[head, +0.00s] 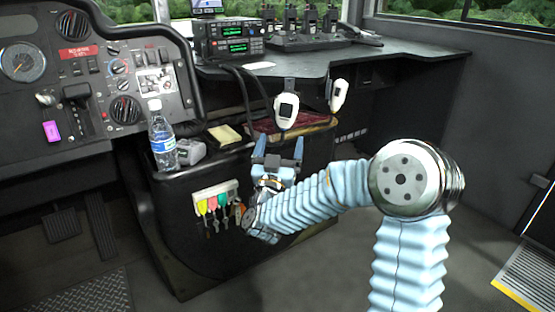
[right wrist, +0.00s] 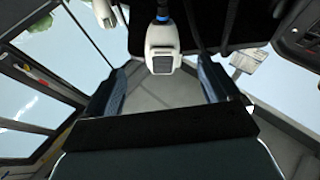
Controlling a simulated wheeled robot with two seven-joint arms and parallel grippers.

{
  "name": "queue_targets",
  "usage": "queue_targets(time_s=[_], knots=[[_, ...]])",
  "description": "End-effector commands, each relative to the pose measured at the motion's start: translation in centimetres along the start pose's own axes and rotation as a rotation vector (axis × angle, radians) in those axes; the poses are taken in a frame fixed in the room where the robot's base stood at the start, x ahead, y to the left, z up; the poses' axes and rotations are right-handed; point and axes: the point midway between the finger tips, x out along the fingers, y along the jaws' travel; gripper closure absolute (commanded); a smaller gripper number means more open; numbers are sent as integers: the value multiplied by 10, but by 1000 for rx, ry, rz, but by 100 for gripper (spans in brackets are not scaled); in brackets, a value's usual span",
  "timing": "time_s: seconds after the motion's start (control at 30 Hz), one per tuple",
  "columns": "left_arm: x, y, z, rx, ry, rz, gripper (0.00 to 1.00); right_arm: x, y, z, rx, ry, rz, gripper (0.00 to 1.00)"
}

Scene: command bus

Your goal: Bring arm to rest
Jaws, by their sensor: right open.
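My right gripper (head: 279,152) is open and empty in the head view, its two blue fingers pointing up in front of the console. My right arm, in a light blue ribbed sleeve, reaches in from the lower right and bends at a round metal joint. A white hand microphone (head: 286,110) hangs just above the fingertips. In the right wrist view this microphone (right wrist: 162,48) shows beyond the two spread fingers (right wrist: 160,85), with nothing between them. My left gripper is in neither view.
A water bottle (head: 162,137) and a grey device (head: 190,151) stand on the console's left end. A second microphone (head: 338,95) hangs to the right. Coloured keys (head: 212,205) hang on the console front. Radios (head: 230,40) sit on the dark counter (head: 400,53). Floor shows at lower left.

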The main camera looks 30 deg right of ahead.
Motion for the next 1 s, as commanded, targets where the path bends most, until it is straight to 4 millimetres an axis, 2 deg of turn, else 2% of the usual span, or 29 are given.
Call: queue_targets(time_s=[0.1,0.2,0.47,0.57,0.67,0.77,0.8,0.87,0.9,0.97,1.0], knots=[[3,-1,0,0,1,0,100,-23,-1,1,-1,0,-3,11],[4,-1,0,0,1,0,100,-35,-1,0,0,1,-2,11],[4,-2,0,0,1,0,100,-43,-1,1,1,-4,-4,11],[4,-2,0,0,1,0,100,-47,-12,20,9,-51,-58,11],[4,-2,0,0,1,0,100,-62,-36,65,34,-178,-183,11],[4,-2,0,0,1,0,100,-98,-66,131,72,-389,-353,11],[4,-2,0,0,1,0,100,-119,-76,159,86,-487,-419,11],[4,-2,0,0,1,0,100,-154,-88,197,105,-642,-509,11],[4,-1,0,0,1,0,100,-180,-93,221,116,-749,-562,11],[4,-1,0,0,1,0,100,-222,-95,253,126,-914,-630,11],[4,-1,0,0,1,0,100,-252,-94,272,130,-1026,-669,11]])
